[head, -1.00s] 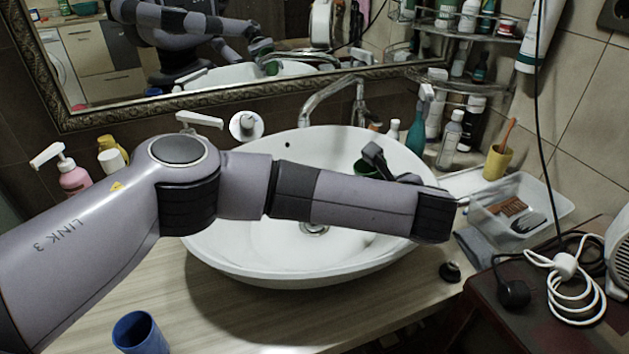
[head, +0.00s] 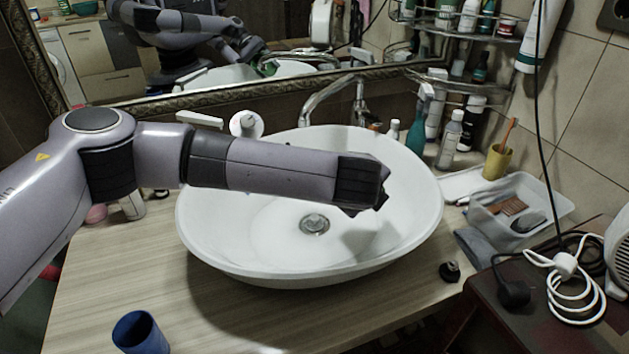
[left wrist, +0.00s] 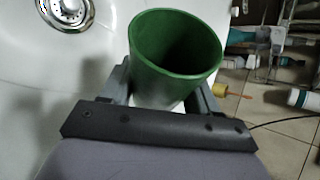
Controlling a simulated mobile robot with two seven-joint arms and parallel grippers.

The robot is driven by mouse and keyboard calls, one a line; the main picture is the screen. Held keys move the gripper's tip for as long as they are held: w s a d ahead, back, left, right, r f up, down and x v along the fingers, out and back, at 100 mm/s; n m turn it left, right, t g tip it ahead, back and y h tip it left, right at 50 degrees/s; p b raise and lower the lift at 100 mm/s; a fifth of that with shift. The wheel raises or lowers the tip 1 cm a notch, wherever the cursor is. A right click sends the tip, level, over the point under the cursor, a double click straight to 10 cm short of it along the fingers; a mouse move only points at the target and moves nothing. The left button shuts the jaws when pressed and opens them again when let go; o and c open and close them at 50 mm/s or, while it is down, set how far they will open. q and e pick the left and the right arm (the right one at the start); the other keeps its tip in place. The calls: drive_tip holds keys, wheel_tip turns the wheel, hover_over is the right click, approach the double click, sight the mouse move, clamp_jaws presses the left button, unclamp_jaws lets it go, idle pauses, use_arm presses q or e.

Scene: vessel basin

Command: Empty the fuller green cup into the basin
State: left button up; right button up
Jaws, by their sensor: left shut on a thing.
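A green cup (left wrist: 175,50) is held between the fingers of my left gripper (left wrist: 165,82) in the left wrist view. I see into its mouth: green walls and a dark inside, with no contents I can make out. The white basin (head: 270,255) fills the middle of the head view, its metal drain (head: 314,223) uncovered. My left forearm reaches across the basin, and in the head view it hides the gripper and the cup. The mirror shows a small green reflection near the gripper. I see no second green cup directly. My right gripper is out of view.
A faucet (head: 335,88) stands behind the basin. A blue cup (head: 140,333) stands at the front left of the counter. Bottles, a yellow cup (head: 497,162) and a clear plastic bin (head: 520,212) are on the right. The left-front counter is mostly clear.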

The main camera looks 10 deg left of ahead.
use_arm(q)
drive_tip(key=shift+r+n+h, duration=0.3)
drive_tip(key=shift+r+h, duration=0.15)
drive_tip(key=shift+h, duration=0.15)
drive_tip(key=shift+r+n+h, duration=0.4)
drive_tip(key=shift+r+h, duration=0.1)
drive_tip(key=shift+h, duration=0.1)
drive_tip(key=shift+r, duration=0.15)
drive_tip(key=shift+a+r+n+h, duration=0.3)
drive_tip(key=shift+a+n+h, duration=0.1)
drive_tip(key=shift+a+h, duration=0.2)
drive_tip(key=shift+w+a+r, duration=0.1)
drive_tip(key=shift+a+r, duration=0.05)
drive_tip(key=shift+a, duration=0.1)
drive_tip(key=shift+a+r+n+h, duration=0.25)
drive_tip(key=shift+r+n+h, duration=0.4)
drive_tip(key=shift+h, duration=0.45)
idle(0.5)
